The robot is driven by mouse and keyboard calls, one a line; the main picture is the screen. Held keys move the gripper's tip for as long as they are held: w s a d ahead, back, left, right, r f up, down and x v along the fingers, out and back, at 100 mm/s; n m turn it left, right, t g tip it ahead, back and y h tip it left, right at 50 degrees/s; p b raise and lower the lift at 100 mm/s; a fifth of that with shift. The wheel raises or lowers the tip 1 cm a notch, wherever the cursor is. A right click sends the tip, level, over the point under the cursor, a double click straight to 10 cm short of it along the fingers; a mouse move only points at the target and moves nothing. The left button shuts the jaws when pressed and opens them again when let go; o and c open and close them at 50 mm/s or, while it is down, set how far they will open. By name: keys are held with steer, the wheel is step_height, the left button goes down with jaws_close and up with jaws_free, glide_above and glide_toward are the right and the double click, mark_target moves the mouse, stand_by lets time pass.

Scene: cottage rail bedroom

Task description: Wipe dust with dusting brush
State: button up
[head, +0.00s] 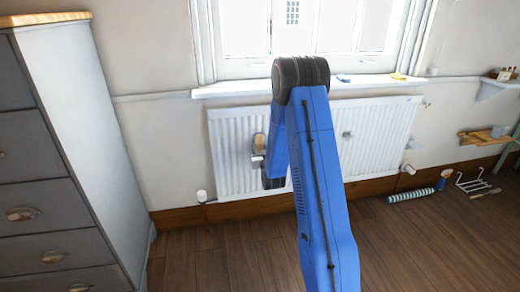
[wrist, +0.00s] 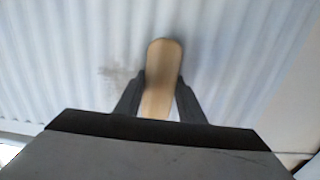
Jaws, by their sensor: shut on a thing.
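The dusting brush shows as a rounded tan wooden piece (wrist: 163,55) between my gripper's dark fingers (wrist: 160,88) in the wrist view. My gripper is shut on it. Its bristles are not visible. In the head view the brush (head: 259,143) is upright in front of the white ribbed radiator (head: 228,127), with my gripper (head: 258,158) just below it. A grey dust patch (wrist: 120,80) lies on the radiator, just left of the brush in the wrist view. I cannot tell if the brush touches the radiator.
My blue arm hides the radiator's middle. A small dark spot (head: 347,134) shows on its right half. A window sill (head: 240,88) is above. A grey drawer cabinet (head: 80,150) stands left. A striped roll (head: 410,195), a spray bottle (head: 443,179) and a rack (head: 474,182) are on the floor right.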

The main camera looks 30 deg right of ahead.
mark_target(260, 142)
steer(key=shift+d, duration=0.15)
steer(key=shift+s+d, duration=1.45)
steer(key=shift+d, duration=3.45)
steer(key=shift+w+a+r, duration=0.2)
steer(key=shift+a+r, duration=0.1)
steer(key=shift+a, duration=0.3)
steer(key=shift+w+a+r, duration=0.15)
steer(key=shift+a+r, duration=0.1)
steer(key=shift+a, duration=0.3)
steer(key=shift+w+a+r, duration=0.2)
steer(key=shift+a+r, duration=0.1)
steer(key=shift+a, duration=0.3)
steer(key=shift+a, duration=0.1)
steer(key=shift+w+a, duration=0.35)
steer(key=shift+a, duration=0.7)
steer(key=shift+w+a, duration=0.3)
steer(key=shift+a, duration=0.8)
steer(key=shift+w+a, duration=0.35)
steer(key=shift+a, duration=0.7)
steer(key=shift+w+r, duration=0.1)
steer(key=shift+r, duration=0.7)
steer(key=s+d, duration=0.3)
steer(key=d, duration=0.7)
steer(key=shift+d, duration=0.15)
